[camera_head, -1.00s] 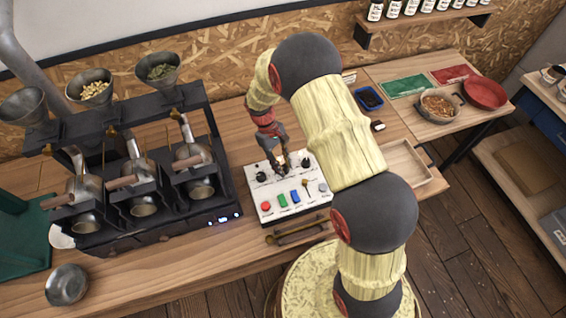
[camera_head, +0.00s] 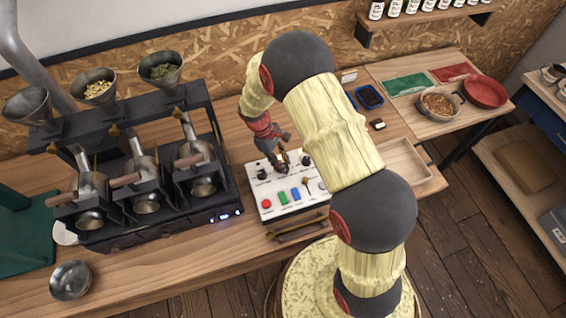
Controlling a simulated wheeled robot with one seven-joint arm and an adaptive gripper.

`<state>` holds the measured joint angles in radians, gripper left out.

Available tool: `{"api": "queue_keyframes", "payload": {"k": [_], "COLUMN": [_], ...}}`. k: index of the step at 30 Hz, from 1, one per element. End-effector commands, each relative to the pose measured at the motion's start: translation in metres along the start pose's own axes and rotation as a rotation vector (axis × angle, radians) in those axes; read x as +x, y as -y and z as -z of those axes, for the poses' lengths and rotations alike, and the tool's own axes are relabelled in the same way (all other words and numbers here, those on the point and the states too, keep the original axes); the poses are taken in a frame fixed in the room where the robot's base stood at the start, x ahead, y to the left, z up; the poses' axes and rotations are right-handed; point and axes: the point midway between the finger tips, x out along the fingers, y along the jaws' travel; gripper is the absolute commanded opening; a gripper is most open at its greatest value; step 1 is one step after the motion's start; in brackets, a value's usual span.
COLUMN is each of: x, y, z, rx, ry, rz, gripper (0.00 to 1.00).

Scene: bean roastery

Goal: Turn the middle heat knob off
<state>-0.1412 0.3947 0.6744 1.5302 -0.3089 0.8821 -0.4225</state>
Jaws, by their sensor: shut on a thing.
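The white control box (camera_head: 267,214) stands on the wooden counter, right of the roaster. Along its back is a row of black knobs: the left knob (camera_head: 262,174) and the right knob (camera_head: 306,161) show clear. The middle knob is mostly hidden by my gripper (camera_head: 282,168). My gripper points down onto the middle knob's place, with its fingers closed around it. The knob's pointer cannot be made out. A red button (camera_head: 267,203), green and blue switches and a small lever show along the box's front.
The black roaster (camera_head: 150,222) with several drums and funnels stands at left. A wooden tray (camera_head: 402,164) and a blue tray (camera_head: 369,97) are to the right. A metal bowl (camera_head: 70,280) sits front left.

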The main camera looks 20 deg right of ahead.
Motion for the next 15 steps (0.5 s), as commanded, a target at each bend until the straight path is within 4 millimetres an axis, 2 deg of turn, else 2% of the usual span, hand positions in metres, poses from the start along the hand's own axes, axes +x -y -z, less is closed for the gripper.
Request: {"api": "queue_keyframes", "payload": {"k": [4,5,13,15], "x": [-0.0004,-0.0004,-0.0001,0.0000], "y": [-0.0005,-0.0005,-0.0002,-0.0001], "z": [0.0005,0.0005,0.0002,0.0001], "rx": [0.000,0.000,0.001,0.001], "ry": [-0.001,-0.001,0.000,0.000], "rz": [-0.001,-0.001,0.000,0.000], "gripper": [0.00,0.27,0.42,0.42]}}
